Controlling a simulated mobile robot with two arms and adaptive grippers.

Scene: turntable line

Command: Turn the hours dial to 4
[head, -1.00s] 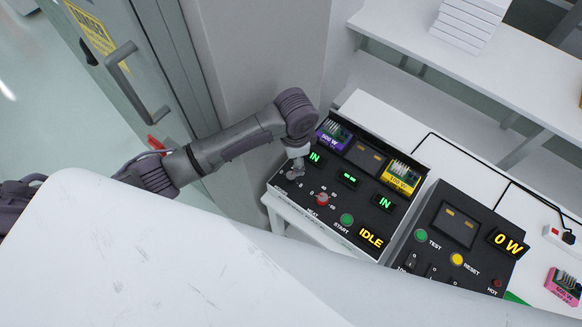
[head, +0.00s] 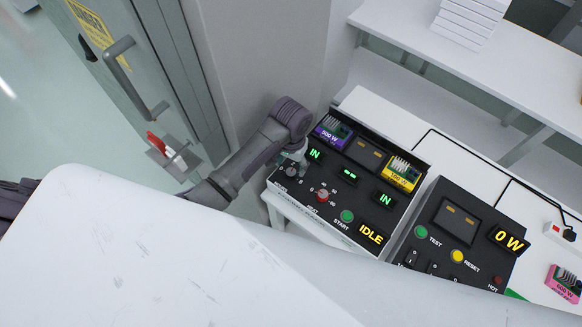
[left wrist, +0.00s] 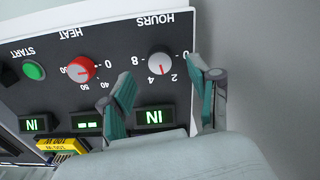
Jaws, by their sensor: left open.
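The hours dial (left wrist: 160,62) is a grey round knob with a red pointer line, on a black panel that appears upside down in the left wrist view. The line points down in that picture, near the 2 and 4 marks; its exact reading is hard to tell. In the head view the dial (head: 291,172) sits at the panel's near left corner. My left gripper (left wrist: 162,68) is open, its two teal-padded fingers apart on either side of the dial in the picture, holding nothing. It also shows in the head view (head: 299,161), beside the dial. My right gripper is out of view.
The red heat dial (left wrist: 81,69) and green start button (left wrist: 34,70) share the panel. A display reads IDLE (head: 371,234). Purple (head: 332,132) and yellow (head: 401,174) modules sit in the panel's far side. A second black console (head: 462,235) stands to the right.

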